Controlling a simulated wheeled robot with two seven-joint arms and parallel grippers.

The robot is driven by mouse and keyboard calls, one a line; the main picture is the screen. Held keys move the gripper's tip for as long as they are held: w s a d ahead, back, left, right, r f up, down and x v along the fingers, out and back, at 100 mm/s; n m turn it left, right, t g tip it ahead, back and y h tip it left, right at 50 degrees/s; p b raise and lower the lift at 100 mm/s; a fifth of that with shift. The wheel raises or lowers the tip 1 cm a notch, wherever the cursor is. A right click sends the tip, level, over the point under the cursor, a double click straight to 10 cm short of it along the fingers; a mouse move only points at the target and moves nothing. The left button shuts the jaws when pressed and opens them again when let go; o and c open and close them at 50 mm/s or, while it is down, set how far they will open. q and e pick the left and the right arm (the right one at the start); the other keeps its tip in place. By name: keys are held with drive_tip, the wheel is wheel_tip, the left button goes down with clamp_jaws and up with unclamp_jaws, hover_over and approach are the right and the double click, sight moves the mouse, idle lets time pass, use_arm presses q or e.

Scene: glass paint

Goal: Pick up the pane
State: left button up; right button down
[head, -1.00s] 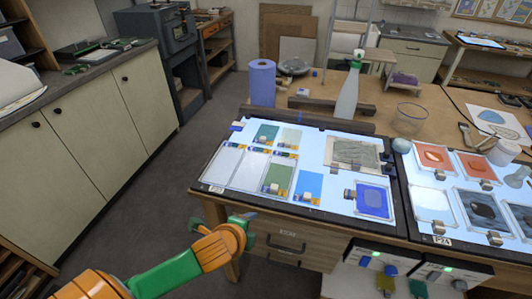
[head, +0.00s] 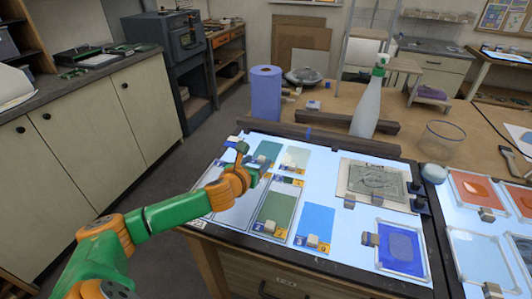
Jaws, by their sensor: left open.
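Several flat glass panes lie on the lit table (head: 335,253). A green pane (head: 275,213) and a plain blue pane (head: 317,222) lie side by side near its middle. A teal pane (head: 268,152) and a pale pane (head: 296,157) lie behind them. A darker blue pane (head: 401,246) with an oval mark is at the front right. My left gripper (head: 248,166) is open above the back left of the panes, close to the teal one. It partly covers the clear panes at the left. I cannot tell whether it touches anything. My right gripper is out of view.
A blue paper roll (head: 266,93), a spray bottle (head: 368,102) and a glass bowl (head: 442,139) stand behind the lit table. A grey patterned plate (head: 375,182) lies at the back right. Orange panes (head: 476,187) lie farther right.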

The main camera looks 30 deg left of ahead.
sight(260, 160)
use_arm(q)
drive_tip(key=x, duration=0.3)
drive_tip(key=shift+f, duration=0.25)
drive_tip(key=shift+s+d+r, duration=0.1)
drive_tip(key=shift+s+r, duration=0.15)
drive_tip(key=shift+s, duration=0.1)
drive_tip(key=c, duration=0.7)
clamp_jaws()
